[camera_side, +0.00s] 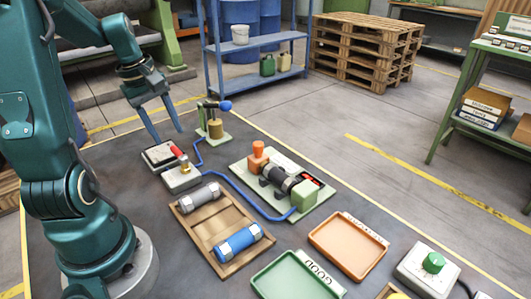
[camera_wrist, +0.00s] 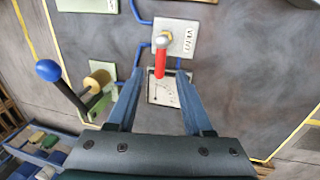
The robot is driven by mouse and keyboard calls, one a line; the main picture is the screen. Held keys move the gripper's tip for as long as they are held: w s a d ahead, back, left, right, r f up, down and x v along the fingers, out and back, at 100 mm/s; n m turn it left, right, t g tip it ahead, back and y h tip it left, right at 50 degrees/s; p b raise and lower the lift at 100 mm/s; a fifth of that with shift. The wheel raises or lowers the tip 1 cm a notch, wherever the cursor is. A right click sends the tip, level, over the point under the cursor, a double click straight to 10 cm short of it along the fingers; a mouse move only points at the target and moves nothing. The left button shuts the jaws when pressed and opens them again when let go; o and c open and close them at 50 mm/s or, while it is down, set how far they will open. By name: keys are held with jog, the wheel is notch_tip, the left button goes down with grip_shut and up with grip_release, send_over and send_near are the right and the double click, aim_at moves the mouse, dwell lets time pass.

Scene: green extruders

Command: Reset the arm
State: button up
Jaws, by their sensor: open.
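My gripper (camera_side: 166,136) is open and empty, fingers pointing down above the mat's far left part. In the wrist view, the open fingers (camera_wrist: 158,76) appear on either side of the red-handled valve (camera_wrist: 160,63), with the handle between the tips in the picture.
A hand pump with a blue ball lever (camera_side: 224,106) stands close right of the fingers. Blue hose joins the fixtures. A wooden tray (camera_side: 222,268) holds grey and blue cylinders. A green fixture (camera_side: 308,196), orange tray (camera_side: 346,246), green tray (camera_side: 296,278) and knob box (camera_side: 428,269) stand further right.

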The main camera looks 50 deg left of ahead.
jog(key=w+d+r+m+t, duration=0.1)
jog(key=w+d+r+m, duration=0.2)
jog(key=d, duration=0.4)
jog(key=d+r+m+t, duration=0.1)
jog(key=d+r+m, duration=0.2)
jog(key=d+m, duration=0.25)
jog(key=s+d+m+t, duration=0.1)
jog(key=s+d+m, duration=0.6)
jog(key=d+m, duration=0.2)
jog(key=shift+f, duration=0.45)
